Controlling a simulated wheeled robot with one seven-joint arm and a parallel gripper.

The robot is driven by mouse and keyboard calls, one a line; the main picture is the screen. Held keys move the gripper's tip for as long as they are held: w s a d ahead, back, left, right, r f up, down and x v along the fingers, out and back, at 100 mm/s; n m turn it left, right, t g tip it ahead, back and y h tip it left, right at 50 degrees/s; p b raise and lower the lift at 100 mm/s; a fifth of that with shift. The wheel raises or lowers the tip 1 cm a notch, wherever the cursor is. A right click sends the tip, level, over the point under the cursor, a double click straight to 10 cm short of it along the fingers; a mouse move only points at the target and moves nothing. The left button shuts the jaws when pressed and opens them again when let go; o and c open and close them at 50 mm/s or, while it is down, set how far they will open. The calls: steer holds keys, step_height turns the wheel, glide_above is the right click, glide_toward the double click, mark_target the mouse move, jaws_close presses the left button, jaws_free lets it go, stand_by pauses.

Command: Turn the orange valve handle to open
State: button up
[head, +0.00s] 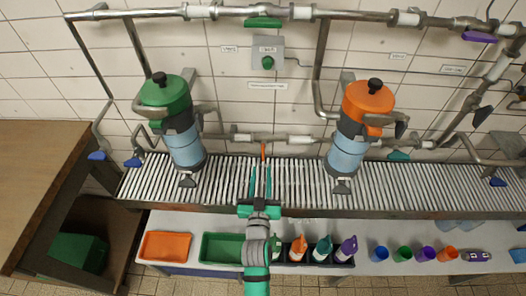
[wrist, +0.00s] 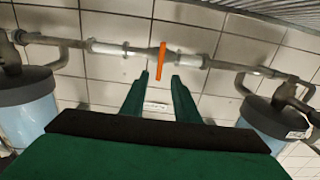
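The orange valve handle (head: 263,152) is a thin orange lever on the horizontal pipe at the wall, between the two pumps. In the wrist view, the orange handle (wrist: 161,62) stands roughly upright across the pipe, just beyond the fingertips and in line with the gap between them. My gripper (head: 261,168) has two green fingers, spread apart with nothing between them, over the slatted rack and pointing at the handle. In the wrist view, my gripper (wrist: 160,76) looks open too. Whether the fingertips touch the handle cannot be told.
A green-topped pump (head: 184,140) stands left and an orange-topped pump (head: 350,150) right, both on the slatted rack (head: 225,185). Below are an orange tray (head: 166,246), a green tray (head: 222,247), bottles and cups.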

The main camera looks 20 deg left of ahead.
mark_target(263, 153)
steer(key=x, duration=1)
steer(key=shift+w, duration=0.15)
jaws_close()
